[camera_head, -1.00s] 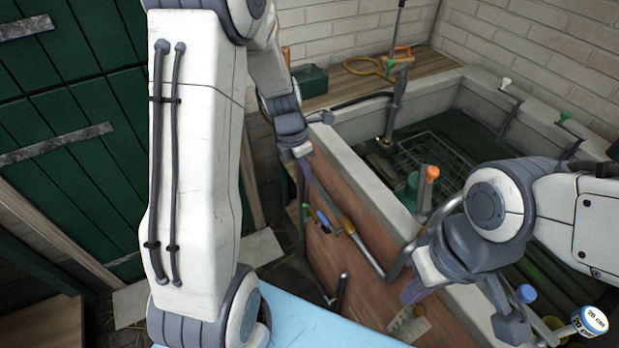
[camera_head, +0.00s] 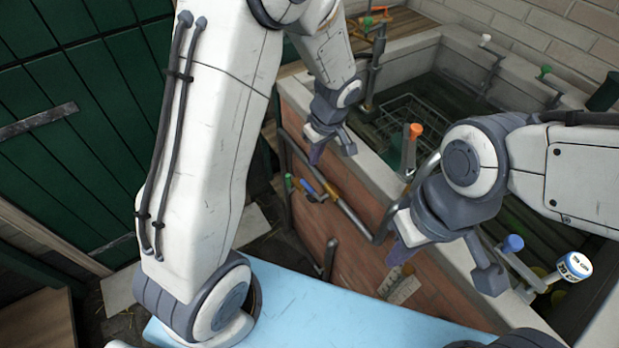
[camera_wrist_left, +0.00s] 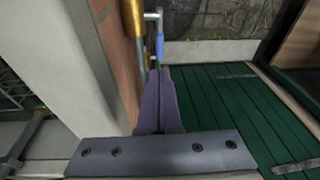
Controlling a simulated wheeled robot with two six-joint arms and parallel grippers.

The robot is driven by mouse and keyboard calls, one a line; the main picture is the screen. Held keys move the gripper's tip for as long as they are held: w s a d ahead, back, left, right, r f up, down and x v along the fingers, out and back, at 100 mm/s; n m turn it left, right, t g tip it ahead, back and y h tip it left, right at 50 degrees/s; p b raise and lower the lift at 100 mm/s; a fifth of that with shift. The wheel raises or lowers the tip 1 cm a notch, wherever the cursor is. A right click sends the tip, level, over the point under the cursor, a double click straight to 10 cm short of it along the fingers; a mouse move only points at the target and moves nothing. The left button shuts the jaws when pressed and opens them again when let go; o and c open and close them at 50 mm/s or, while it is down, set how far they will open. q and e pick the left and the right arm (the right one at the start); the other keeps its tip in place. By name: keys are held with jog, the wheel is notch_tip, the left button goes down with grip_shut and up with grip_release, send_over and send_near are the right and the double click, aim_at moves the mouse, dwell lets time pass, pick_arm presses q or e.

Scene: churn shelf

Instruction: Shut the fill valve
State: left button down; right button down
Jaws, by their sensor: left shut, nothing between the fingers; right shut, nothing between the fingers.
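A pipe (camera_head: 357,222) runs along the brick side of the trough. It carries a brass-coloured section (camera_head: 332,191), a blue handle (camera_head: 308,189) and a green tip (camera_head: 289,181). I cannot tell which part is the fill valve. My left gripper (camera_head: 316,156) is shut and empty, in front of the trough's rim and above the blue handle in the head view. In the left wrist view, its purple fingers (camera_wrist_left: 160,78) point toward the blue handle (camera_wrist_left: 160,45); the brass-coloured section (camera_wrist_left: 133,18) is beside it. Contact is not visible. My right gripper (camera_head: 394,256) is shut and empty, lower right by the brick wall.
The stone trough (camera_head: 296,93) holds a wire rack (camera_head: 405,117). An orange-topped fitting (camera_head: 415,130) stands at its near rim. A blue knob (camera_head: 513,243) and a white-and-blue gauge (camera_head: 577,266) are at right. A tag (camera_head: 404,289) hangs on the bricks. Green doors (camera_head: 75,170) stand left.

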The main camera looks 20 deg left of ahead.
aim_at(307, 183)
pick_arm(q)
jog(key=shift+d+m, duration=0.1)
jog(key=shift+m, duration=0.3)
jog(key=x, duration=1)
jog(key=shift+b, duration=0.4)
jog(key=shift+d, duration=0.15)
